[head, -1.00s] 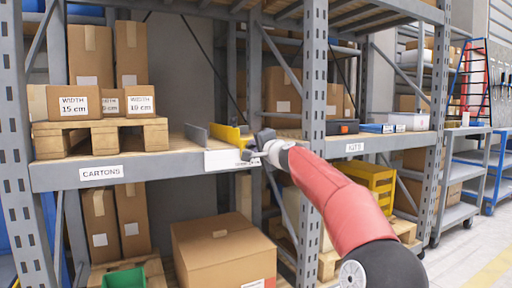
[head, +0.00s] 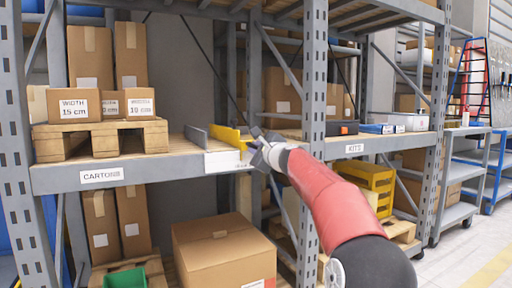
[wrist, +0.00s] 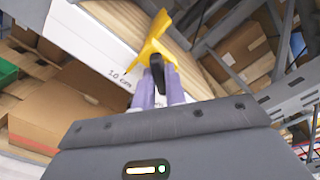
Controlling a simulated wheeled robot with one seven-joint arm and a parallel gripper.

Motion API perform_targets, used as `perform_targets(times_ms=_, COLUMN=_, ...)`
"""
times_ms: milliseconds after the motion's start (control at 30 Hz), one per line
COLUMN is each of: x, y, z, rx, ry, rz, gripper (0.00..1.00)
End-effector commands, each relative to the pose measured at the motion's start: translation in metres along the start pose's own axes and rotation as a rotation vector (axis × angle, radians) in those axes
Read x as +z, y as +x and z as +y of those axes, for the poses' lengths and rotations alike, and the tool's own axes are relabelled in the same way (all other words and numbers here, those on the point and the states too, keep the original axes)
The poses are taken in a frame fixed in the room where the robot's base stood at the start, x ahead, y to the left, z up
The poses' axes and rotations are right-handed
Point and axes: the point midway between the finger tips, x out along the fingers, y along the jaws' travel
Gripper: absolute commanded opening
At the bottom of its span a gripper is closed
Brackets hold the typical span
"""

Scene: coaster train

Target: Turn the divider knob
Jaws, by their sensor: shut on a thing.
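The yellow divider (head: 228,138) stands on the shelf's front edge, right of a grey upright plate (head: 196,136). In the wrist view the divider (wrist: 158,40) shows just beyond my fingertips. The black divider knob (wrist: 156,68) is between my fingers at the divider's near end. My gripper (wrist: 160,80) is shut on the knob; in the head view it (head: 262,153) hides the knob. The knob's far side and its exact angle are hidden.
A white strip (head: 224,161) on the shelf edge reads "10 cm" in the wrist view. Boxes labelled with widths (head: 80,104) sit on a pallet (head: 100,138) at left. A rack post (head: 315,90) stands close right of my gripper.

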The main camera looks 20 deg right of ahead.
Motion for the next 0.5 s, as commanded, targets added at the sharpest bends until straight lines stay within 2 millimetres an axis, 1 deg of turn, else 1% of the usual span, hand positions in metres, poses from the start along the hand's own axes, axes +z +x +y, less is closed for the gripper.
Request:
perform_targets(times_ms=33, x=0.0039, y=0.0005, z=-0.0018, rx=-0.001, ry=0.045, rz=-0.004, gripper=0.0)
perform_targets(times_ms=500, x=0.0051, y=0.0005, z=-0.0029, rx=-0.001, ry=0.49, rz=-0.005, gripper=0.0)
